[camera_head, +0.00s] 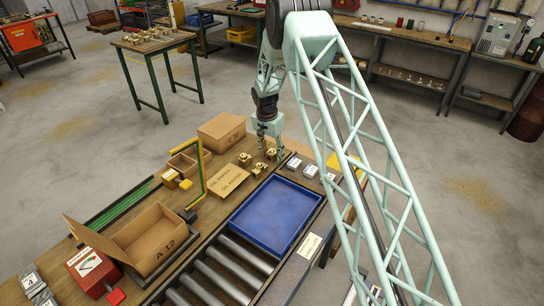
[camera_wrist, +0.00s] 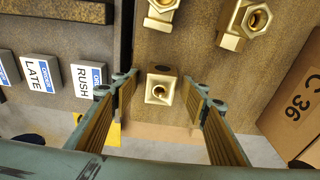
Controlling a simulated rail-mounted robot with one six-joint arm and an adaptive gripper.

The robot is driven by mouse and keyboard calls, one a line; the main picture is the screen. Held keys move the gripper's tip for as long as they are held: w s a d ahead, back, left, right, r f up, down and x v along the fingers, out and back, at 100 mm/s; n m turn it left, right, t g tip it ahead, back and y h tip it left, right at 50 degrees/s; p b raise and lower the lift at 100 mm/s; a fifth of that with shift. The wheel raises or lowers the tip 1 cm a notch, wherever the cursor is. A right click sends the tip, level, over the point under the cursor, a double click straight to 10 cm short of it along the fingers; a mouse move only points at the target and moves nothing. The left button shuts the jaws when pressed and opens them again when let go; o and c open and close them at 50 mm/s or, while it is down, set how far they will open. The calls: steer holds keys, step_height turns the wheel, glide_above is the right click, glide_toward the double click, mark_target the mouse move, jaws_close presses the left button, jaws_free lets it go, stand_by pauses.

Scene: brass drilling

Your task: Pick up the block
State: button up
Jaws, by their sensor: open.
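A small brass block (camera_wrist: 159,90) with a round hole stands on the brown work surface in the wrist view. My gripper (camera_wrist: 160,84) is open, with one finger on each side of the block and a visible gap on both sides. In the head view my gripper (camera_head: 274,156) points down at the work surface, close to the brass pieces. Two other brass fittings, one at the top middle (camera_wrist: 160,14) and one at the top right (camera_wrist: 243,22), lie beyond the block in the wrist view. I cannot tell fingertip height exactly.
A blue tray (camera_head: 232,222) lies in front of my gripper. A cardboard box (camera_head: 221,131) stands to its left, and it shows in the wrist view marked C 36 (camera_wrist: 296,98). Tags marked LATE (camera_wrist: 40,74) and RUSH (camera_wrist: 88,79) lie nearby. An open carton (camera_head: 180,240) stands at front left.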

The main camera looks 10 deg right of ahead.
mark_target(272, 151)
steer(key=c, duration=1.3)
steer(key=shift+o, duration=0.2)
steer(key=shift+r, duration=0.15)
steer(key=shift+r, duration=4.95)
